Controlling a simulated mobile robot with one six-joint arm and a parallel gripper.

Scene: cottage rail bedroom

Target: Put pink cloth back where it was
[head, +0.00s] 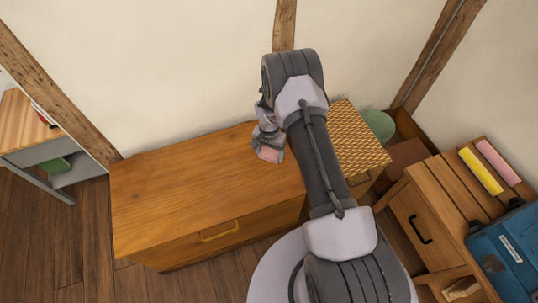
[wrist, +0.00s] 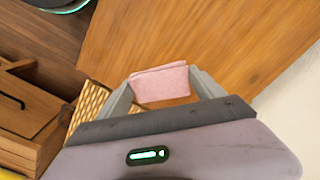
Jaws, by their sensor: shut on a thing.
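A small folded pink cloth (head: 269,155) is between the fingers of my gripper (head: 268,146). In the head view it appears over the top of the long wooden chest (head: 185,185), near its right part. In the wrist view the pink cloth (wrist: 159,85) spans the gap between both fingers of my gripper (wrist: 162,80), with plain wood behind it. My gripper is shut on the cloth. I cannot tell how high it is above the wood. My arm hides part of the chest's right end.
Right of the arm is a yellow-patterned surface (head: 358,140), with a green round object (head: 379,125) behind. The chest's left top is clear.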

